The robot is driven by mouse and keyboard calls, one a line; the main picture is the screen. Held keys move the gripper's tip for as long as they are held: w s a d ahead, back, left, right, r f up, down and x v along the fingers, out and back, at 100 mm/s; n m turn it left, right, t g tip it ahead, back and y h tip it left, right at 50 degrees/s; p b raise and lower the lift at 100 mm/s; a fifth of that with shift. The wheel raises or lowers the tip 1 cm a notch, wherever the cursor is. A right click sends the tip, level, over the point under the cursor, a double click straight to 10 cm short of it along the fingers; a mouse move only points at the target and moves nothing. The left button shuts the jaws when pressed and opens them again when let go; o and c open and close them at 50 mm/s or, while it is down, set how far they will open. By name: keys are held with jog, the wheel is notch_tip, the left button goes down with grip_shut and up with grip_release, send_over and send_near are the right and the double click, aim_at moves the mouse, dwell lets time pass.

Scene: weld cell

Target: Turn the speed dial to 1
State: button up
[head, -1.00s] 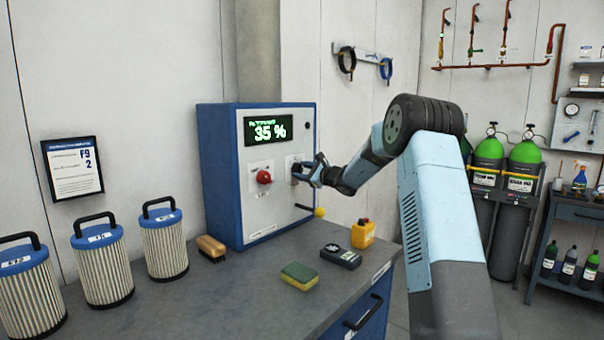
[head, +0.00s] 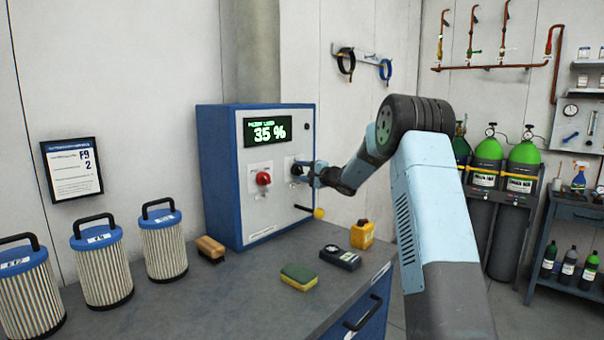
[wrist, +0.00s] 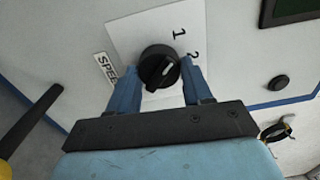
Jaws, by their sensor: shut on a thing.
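The speed dial (wrist: 158,72) is a round black knob with a pale pointer mark, on a white plate with "SPEED", "1" and "2" printed by it. Its mark slants up and right, toward the side of the numbers; I cannot tell exactly where it points. My gripper (wrist: 161,72) has one blue finger on each side of the dial and is shut on it. In the head view, my gripper (head: 304,174) is at the front of the blue and white cabinet (head: 217,180), hiding part of the dial.
A red knob (head: 263,178) is left of the dial, below a green display (head: 270,131) reading 35 %. A yellow-tipped lever (head: 319,213) sticks out below right. A brush (head: 210,248), sponge (head: 299,277), dark meter (head: 340,257) and yellow box (head: 362,235) lie on the bench.

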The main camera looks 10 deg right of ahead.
jog(key=shift+a+f+n, duration=0.15)
jog(key=shift+f+n, duration=0.2)
jog(key=shift+n, duration=0.05)
jog(key=o, duration=0.8)
jog(key=shift+o, duration=1.2)
jog(key=shift+r, duration=0.2)
jog(key=v, duration=1.3)
jog(key=shift+s+d, duration=0.3)
jog(key=shift+f, duration=0.1)
